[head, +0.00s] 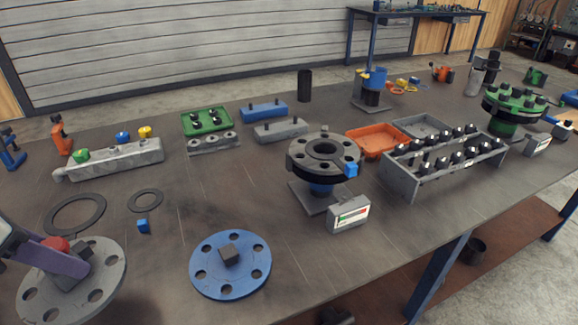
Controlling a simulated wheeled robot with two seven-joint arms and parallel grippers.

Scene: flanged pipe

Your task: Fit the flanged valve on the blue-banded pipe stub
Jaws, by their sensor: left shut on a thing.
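The flanged valve (101,262) is a grey round flange with bolt holes, a grey block at its middle and a red cap, at the lower left. My left gripper (75,262), with a purple finger, is shut on the valve's middle block. Whether the flange touches the table is unclear. The blue-banded pipe stub (321,190) stands upright on a square base near the table's middle. Its dark flange (325,152) has a grey upper face, an open centre and a small blue tag (352,169) at its right edge. My right gripper is not in view.
A blue flange (231,278) with a square knob lies in front. Table between blue flange and stub is clear.

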